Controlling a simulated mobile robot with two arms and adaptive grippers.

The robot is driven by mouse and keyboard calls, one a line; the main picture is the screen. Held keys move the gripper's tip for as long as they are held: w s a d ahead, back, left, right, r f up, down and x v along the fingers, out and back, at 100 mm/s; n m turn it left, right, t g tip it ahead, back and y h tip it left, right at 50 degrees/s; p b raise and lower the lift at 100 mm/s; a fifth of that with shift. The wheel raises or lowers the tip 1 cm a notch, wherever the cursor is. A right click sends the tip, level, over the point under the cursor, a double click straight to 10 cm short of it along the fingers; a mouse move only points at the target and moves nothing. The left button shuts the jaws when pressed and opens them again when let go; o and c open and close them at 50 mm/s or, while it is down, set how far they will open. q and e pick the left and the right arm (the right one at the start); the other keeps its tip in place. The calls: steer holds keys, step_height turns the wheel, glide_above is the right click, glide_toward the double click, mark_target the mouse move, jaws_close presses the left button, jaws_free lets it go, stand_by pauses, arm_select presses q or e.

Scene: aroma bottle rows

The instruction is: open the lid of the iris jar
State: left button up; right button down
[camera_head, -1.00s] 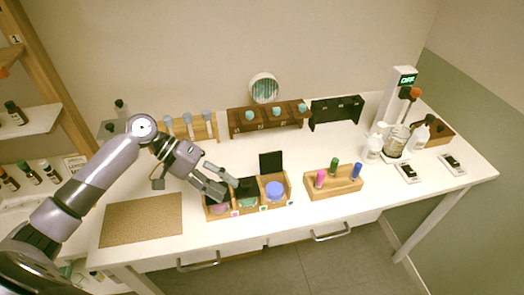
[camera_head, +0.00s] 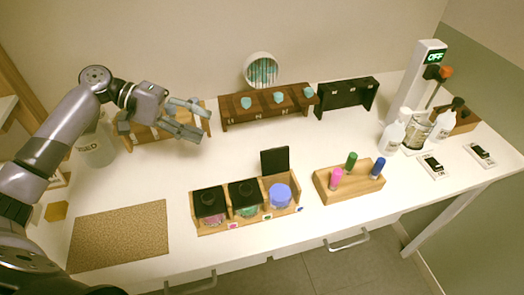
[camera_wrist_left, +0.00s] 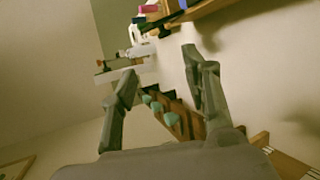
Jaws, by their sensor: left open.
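A wooden box (camera_head: 246,219) near the table's front holds three jars. The left jar, with pink contents (camera_head: 214,219), and the middle jar, with green contents (camera_head: 247,210), have black lids lying flat on top. The right jar (camera_head: 280,195) is blue-violet, with its black lid (camera_head: 275,161) standing upright behind it. The jar labels are too small to read, so I cannot tell which is iris. My left gripper (camera_head: 203,122) is open and empty, above the table behind and left of the box, touching no jar. Its two fingers also show in the left wrist view (camera_wrist_left: 161,62).
A brown rack (camera_head: 268,112) with teal-topped bottles and a black rack (camera_head: 347,96) stand at the back. A wooden holder (camera_head: 350,189) with coloured vials is right of the jars. A cork mat (camera_head: 118,234) lies front left. The table's middle is clear.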

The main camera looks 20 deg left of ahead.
mark_target(265, 151)
arm_select(q)
steer(key=f+p+x, duration=0.1)
steer(key=p+x, duration=0.3)
steer(key=x, duration=1.3)
steer(key=shift+w, duration=0.3)
steer(key=shift+f, duration=0.1)
steer(key=shift+c, duration=1.2)
jaws_close()
